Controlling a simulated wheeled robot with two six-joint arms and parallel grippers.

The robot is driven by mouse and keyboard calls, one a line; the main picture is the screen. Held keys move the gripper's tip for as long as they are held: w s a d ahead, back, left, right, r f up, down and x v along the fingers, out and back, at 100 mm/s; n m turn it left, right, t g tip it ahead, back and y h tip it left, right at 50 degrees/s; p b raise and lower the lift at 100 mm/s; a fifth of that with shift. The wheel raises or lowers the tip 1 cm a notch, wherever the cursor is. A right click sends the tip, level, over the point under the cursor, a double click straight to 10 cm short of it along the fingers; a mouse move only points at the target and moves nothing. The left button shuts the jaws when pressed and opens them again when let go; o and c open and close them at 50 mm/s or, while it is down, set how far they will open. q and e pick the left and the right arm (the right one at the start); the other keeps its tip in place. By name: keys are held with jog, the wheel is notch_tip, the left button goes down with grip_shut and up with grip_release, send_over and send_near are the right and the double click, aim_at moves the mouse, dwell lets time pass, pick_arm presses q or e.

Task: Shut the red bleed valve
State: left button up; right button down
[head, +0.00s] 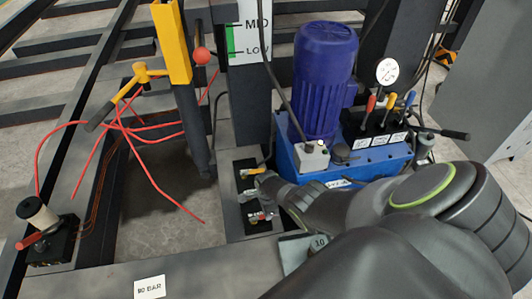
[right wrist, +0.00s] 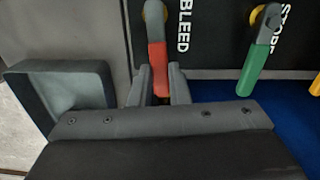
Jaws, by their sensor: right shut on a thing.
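The red bleed valve handle (right wrist: 157,60) is in the upper middle of the right wrist view, beside the word BLEED on a black panel (right wrist: 215,40). It points from its grey pivot straight down the picture, towards my gripper. My right gripper (right wrist: 160,88) is shut on the handle's lower end, one finger on each side. In the head view the red handle (head: 260,216) is small, on the near end of the valve panel, and my right gripper (head: 272,211) partly hides it. My left gripper does not show.
A green STORE handle (right wrist: 258,62) and a yellow handle (right wrist: 316,86) sit right of the red one. A blue pump unit (head: 325,70) with several small levers stands behind. Red hoses (head: 140,130) and a black block with a red lever (head: 45,235) are at left.

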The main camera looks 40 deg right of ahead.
jog(key=shift+s+m, duration=0.2)
jog(key=shift+m, duration=0.3)
jog(key=shift+s, duration=0.1)
jog(key=c, duration=1.4)
grip_release()
jog(key=shift+o, duration=0.2)
jog(key=shift+a, duration=0.1)
jog(key=shift+r, duration=0.1)
